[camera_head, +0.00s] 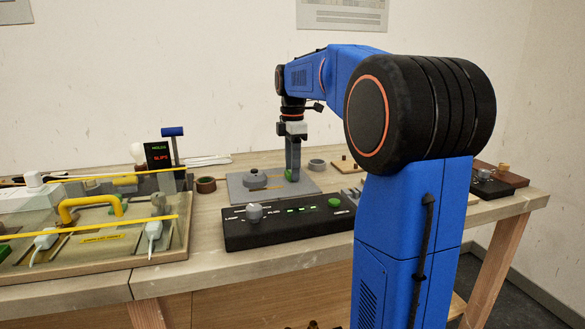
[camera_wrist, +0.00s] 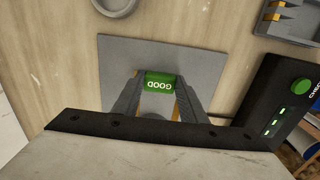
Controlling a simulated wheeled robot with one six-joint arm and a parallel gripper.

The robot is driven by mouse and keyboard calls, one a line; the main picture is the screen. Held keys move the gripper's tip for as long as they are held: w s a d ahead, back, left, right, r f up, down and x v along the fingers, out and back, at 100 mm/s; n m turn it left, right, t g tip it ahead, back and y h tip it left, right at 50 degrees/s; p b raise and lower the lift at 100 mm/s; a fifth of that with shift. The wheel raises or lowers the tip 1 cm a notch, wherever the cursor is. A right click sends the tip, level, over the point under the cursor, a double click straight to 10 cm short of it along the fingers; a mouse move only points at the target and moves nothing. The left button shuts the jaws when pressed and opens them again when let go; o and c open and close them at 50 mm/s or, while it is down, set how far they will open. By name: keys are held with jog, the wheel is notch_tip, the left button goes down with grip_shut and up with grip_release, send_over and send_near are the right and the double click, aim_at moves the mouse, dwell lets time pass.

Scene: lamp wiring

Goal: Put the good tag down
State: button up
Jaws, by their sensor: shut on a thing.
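The good tag (camera_wrist: 160,82) is a small green piece with white "GOOD" lettering, seen between my fingertips in the wrist view. My gripper (camera_wrist: 158,92) points down and is shut on it, over a grey plate (camera_wrist: 192,59). In the head view my gripper (camera_head: 292,176) is low over the right part of the grey plate (camera_head: 240,194), with a bit of green at its tips. I cannot tell whether the tag touches the plate.
A round grey piece (camera_head: 255,180) sits on the plate's left part. A black check box (camera_head: 290,225) with a green button (camera_head: 334,202) stands in front. A grey ring (camera_head: 316,165) lies behind. A wiring board (camera_head: 90,225) with yellow bars is at left.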

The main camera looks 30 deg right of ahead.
jog(key=shift+f, duration=0.1)
jog(key=o, duration=1)
notch_tip(320, 180, up, 12)
jog(key=shift+r, duration=0.15)
dwell(0.3)
